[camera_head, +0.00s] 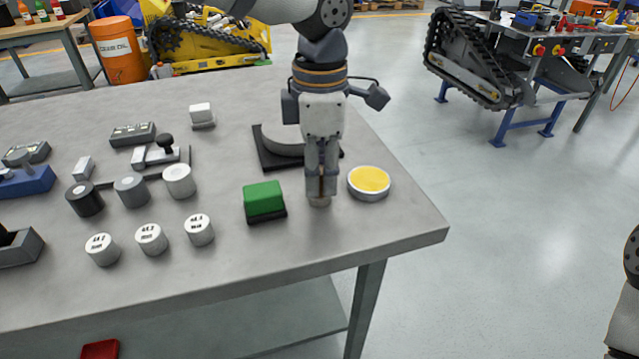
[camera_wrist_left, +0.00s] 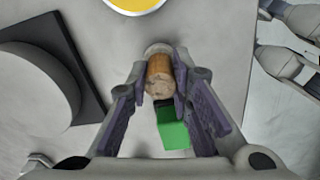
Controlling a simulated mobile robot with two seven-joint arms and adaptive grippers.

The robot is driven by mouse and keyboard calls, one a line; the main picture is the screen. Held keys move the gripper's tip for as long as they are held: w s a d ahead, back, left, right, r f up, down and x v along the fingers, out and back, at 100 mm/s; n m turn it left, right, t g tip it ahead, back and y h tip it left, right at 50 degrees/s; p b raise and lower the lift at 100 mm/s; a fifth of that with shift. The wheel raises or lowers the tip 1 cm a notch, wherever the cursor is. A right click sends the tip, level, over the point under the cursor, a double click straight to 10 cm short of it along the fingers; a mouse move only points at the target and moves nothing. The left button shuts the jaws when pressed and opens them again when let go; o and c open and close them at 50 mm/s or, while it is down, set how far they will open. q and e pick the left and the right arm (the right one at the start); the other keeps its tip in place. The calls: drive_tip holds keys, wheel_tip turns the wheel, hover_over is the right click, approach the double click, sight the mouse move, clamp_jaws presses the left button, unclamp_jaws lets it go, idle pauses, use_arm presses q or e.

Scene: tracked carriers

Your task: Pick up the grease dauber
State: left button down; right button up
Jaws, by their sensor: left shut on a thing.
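The grease dauber (camera_wrist_left: 158,73) shows in the left wrist view as a short brown wooden handle with a pale grey end beyond it. My left gripper (camera_head: 320,190) is shut on it, with the purple-padded fingers on both sides of the handle. In the head view the fingers hide most of the dauber, and only a small pale end shows under the tips, near the tabletop. I cannot tell whether it touches the table. Grey parts, seemingly of my right gripper (camera_wrist_left: 290,45), show at the right edge of the left wrist view; their opening is unclear.
A round tin with yellow content (camera_head: 369,181) stands close right of the left gripper. A green block on a dark base (camera_head: 264,199) is close left. A black plate with a round grey piece (camera_head: 278,148) lies behind. Several labelled cylinders (camera_head: 151,239) stand left. The table's right corner is clear.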

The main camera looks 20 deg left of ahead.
use_arm(q)
drive_tip(key=shift+r, duration=0.3)
drive_tip(key=r, duration=0.4)
drive_tip(key=shift+s+d, duration=0.35)
drive_tip(key=shift+s, duration=0.05)
drive_tip(key=s+d+r+p, duration=0.1)
drive_tip(key=s+d+r, duration=0.7)
drive_tip(key=s, duration=0.2)
drive_tip(key=shift+d+r+p, duration=0.15)
drive_tip(key=shift+r+p, duration=0.05)
drive_tip(key=shift+p, duration=0.2)
drive_tip(key=c, duration=2.2)
unclamp_jaws()
clamp_jaws()
use_arm(e)
drive_tip(key=shift+w+r+t, duration=0.5)
drive_tip(key=shift+w+r, duration=0.7)
drive_tip(key=shift+w, duration=0.05)
